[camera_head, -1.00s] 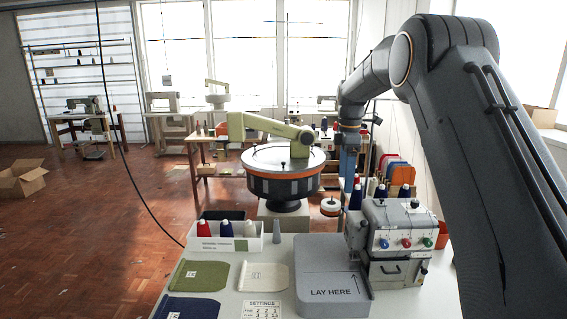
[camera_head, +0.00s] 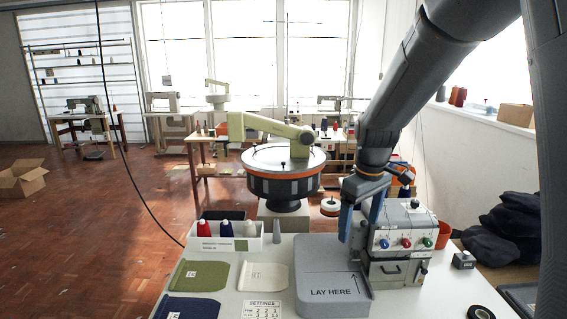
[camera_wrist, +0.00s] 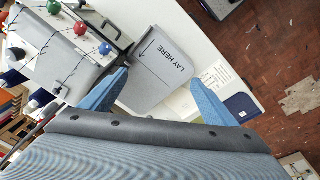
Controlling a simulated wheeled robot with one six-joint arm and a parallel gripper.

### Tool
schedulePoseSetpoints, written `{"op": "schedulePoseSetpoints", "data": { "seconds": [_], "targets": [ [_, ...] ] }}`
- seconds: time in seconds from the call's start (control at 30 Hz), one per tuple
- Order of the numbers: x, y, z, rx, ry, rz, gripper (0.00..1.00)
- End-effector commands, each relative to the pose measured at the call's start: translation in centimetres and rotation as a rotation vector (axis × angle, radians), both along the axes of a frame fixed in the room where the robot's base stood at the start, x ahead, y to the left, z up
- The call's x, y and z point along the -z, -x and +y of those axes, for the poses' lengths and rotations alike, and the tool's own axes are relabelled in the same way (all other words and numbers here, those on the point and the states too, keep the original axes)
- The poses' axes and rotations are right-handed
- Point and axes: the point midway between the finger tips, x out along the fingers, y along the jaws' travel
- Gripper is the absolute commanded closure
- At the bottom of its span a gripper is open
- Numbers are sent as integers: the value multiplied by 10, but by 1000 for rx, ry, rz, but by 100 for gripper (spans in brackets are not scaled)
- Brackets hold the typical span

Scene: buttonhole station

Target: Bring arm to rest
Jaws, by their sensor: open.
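My gripper (camera_head: 361,215) hangs in front of the left side of the grey buttonhole machine (camera_head: 405,232) in the head view, pointing down with blue fingers. In the wrist view my gripper (camera_wrist: 160,95) is open, its two blue fingers wide apart with nothing between them but the scene below. The grey "LAY HERE" plate (camera_head: 318,250) lies on the table below the fingers; it also shows in the wrist view (camera_wrist: 150,85). The machine's red, blue and green knobs show in both views. My arm comes down from the upper right.
A white tray (camera_head: 222,246) with thread cones stands at the left. Green (camera_head: 192,275), cream (camera_head: 264,277) and navy (camera_head: 186,307) fabric pieces lie by a settings card (camera_head: 262,310). A round turntable machine (camera_head: 283,175) stands behind. A black tape roll (camera_head: 481,313) lies front right.

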Motion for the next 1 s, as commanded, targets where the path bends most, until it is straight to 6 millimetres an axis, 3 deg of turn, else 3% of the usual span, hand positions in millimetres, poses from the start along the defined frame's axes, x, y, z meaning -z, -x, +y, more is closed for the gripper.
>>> {"op": "schedulePoseSetpoints", "data": {
  "seconds": [0.03, 0.2, 0.6, 1.0],
  "targets": [
    [5, 25, 0, 73, -11, -11, 19],
    [23, 84, 0, 281, -46, -42, 19],
    [52, 180, 0, 589, -111, -86, 19],
    [111, 180, 0, 592, -91, -18, 19]
  ]
}}
